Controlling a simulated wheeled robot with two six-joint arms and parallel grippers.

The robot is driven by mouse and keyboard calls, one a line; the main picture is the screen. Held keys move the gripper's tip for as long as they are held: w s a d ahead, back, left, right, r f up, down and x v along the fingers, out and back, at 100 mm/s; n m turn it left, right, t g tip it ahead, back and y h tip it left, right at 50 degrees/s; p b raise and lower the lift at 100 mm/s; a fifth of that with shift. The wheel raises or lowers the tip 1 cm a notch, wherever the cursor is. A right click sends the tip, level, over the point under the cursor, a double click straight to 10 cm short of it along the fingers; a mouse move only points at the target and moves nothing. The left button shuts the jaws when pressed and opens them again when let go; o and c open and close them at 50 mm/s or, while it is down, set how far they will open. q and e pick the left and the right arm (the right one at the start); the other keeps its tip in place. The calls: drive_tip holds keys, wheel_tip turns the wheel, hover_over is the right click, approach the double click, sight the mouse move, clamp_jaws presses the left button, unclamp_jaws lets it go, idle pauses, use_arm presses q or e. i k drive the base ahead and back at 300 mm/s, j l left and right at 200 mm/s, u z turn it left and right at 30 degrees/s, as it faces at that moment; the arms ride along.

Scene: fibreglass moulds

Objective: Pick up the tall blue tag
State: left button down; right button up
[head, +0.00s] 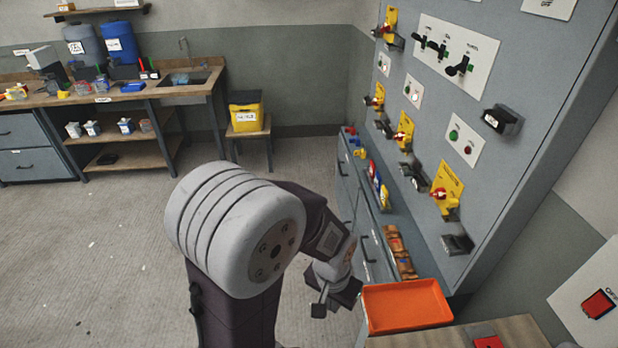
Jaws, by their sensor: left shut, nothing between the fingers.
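My left gripper (334,297) is low in the middle of the head view, at the end of my bent arm. It is shut and empty, just left of the orange tray (405,306). A small blue upright piece (384,197) stands among red and yellow pieces on the narrow ledge under the grey panel. It may be the tall blue tag, but it is too small to tell. The gripper is nearer to me than this piece and apart from it. My right gripper is not in view.
The grey panel (480,190) on the right carries switches and yellow tags (446,188). Brown packets (400,252) lie on the ledge behind the tray. A workbench (160,92) with blue containers stands at the back left. A yellow bin (246,112) sits on a stool. The floor at left is clear.

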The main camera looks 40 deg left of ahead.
sight(377, 182)
drive_tip(key=u, duration=0.65)
drive_tip(key=j, duration=0.9)
drive_tip(key=i+j, duration=0.5)
drive_tip(key=j, duration=0.15)
drive_tip(key=i+j, duration=0.5)
drive_tip(key=i+l, duration=0.15)
drive_tip(key=i, duration=0.3)
drive_tip(key=i+l, duration=0.15)
drive_tip(key=i, duration=0.25)
drive_tip(key=i+l, duration=0.2)
drive_tip(key=i, duration=0.25)
